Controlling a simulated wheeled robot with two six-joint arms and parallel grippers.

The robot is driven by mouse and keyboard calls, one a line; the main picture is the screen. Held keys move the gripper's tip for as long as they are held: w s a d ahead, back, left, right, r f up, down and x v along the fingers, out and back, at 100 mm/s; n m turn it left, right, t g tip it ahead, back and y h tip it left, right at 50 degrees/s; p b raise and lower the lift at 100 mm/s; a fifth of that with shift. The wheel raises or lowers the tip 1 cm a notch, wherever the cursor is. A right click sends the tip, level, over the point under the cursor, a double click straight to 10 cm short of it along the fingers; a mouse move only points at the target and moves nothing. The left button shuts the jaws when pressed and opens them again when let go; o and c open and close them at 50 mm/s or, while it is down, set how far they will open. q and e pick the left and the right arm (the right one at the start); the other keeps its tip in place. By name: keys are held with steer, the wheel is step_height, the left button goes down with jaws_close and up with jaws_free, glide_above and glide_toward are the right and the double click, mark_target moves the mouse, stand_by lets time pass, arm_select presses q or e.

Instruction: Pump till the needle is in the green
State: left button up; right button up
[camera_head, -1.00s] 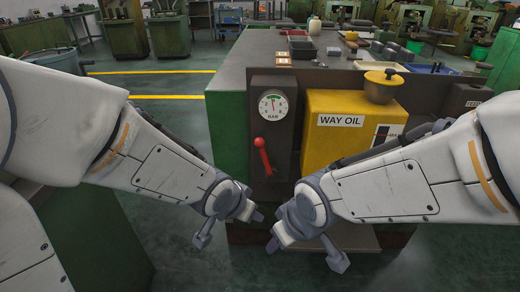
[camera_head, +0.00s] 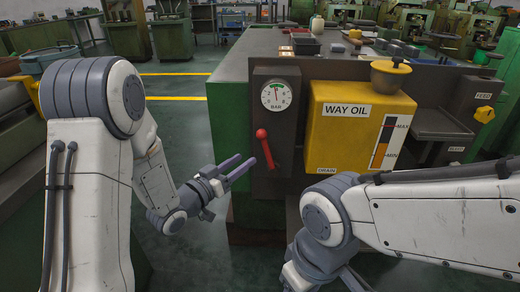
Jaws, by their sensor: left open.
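The round pressure gauge (camera_head: 276,96) marked BAR is on the dark panel at the front of the machine. Its needle stands near upright; the picture is too small to tell whether it is in the green. The red-knobbed pump lever (camera_head: 265,150) is below the gauge, its knob up and tilted a little left. My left gripper (camera_head: 246,167) is open and empty, its fingers pointing right and up, just left of the lever and apart from it. My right gripper (camera_head: 322,284) is low at the bottom edge, partly cut off, below the oil tank.
The yellow WAY OIL tank (camera_head: 345,140) with a brass filler cap (camera_head: 390,72) is right of the panel. A yellow knob (camera_head: 485,114) is at the far right. Trays and small parts lie on the machine's grey top (camera_head: 245,62). Open floor lies left of the machine.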

mark_target(268, 154)
arm_select(q)
steer(key=x, duration=0.8)
steer(key=shift+w+d, duration=0.1)
steer(key=shift+w, duration=0.1)
jaws_close()
stand_by(1.1)
